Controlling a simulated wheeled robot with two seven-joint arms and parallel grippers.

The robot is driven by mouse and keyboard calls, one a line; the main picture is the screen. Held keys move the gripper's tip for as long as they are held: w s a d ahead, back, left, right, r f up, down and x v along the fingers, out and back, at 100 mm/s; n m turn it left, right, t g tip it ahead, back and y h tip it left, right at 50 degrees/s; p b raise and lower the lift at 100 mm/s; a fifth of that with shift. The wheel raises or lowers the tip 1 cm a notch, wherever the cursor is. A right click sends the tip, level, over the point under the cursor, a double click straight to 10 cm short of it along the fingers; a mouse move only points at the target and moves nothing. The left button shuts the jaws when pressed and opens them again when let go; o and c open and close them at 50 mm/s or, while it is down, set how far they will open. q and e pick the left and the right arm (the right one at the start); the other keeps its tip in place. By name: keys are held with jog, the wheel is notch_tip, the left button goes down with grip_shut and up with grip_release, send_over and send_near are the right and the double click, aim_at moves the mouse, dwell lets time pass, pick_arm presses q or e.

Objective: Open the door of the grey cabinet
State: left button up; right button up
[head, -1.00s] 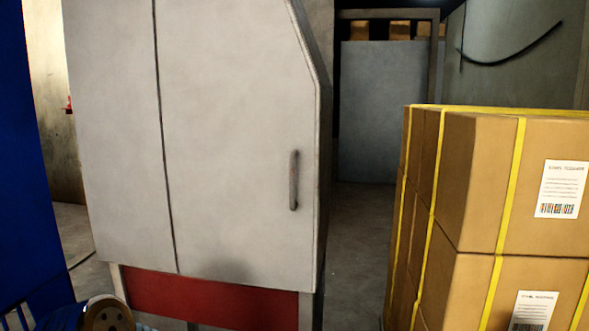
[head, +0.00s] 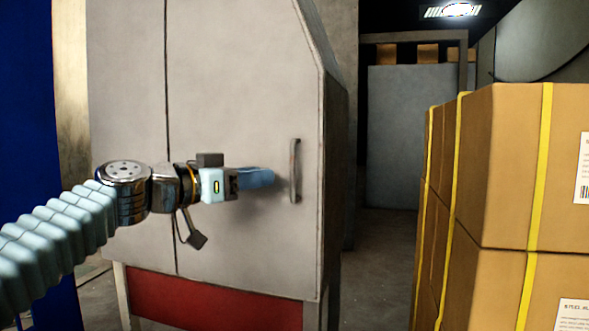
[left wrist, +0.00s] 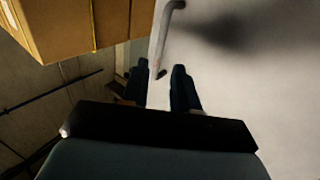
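The grey cabinet (head: 125,110) stands ahead with its doors closed. Its right-hand door (head: 235,100) carries a vertical bar handle (head: 295,170) near the right edge. My left gripper (head: 268,177) is in front of this door, its fingertips just left of the handle in the head view. In the left wrist view the two dark fingers (left wrist: 158,85) are apart, and the handle (left wrist: 165,40) appears between and beyond their tips. I cannot tell whether any finger touches it. The gripper is open and holds nothing. My right gripper is in neither current view.
Strapped cardboard boxes (head: 510,180) are stacked at the right, with a floor gap (head: 385,245) between them and the cabinet. A blue structure (head: 30,100) stands at the far left. A red panel (head: 210,302) lies below the doors.

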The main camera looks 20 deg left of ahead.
aim_at(293, 195)
pick_arm(q)
jog(key=p+x, duration=0.3)
jog(key=x, duration=0.6)
jog(key=shift+c, duration=0.3)
grip_shut()
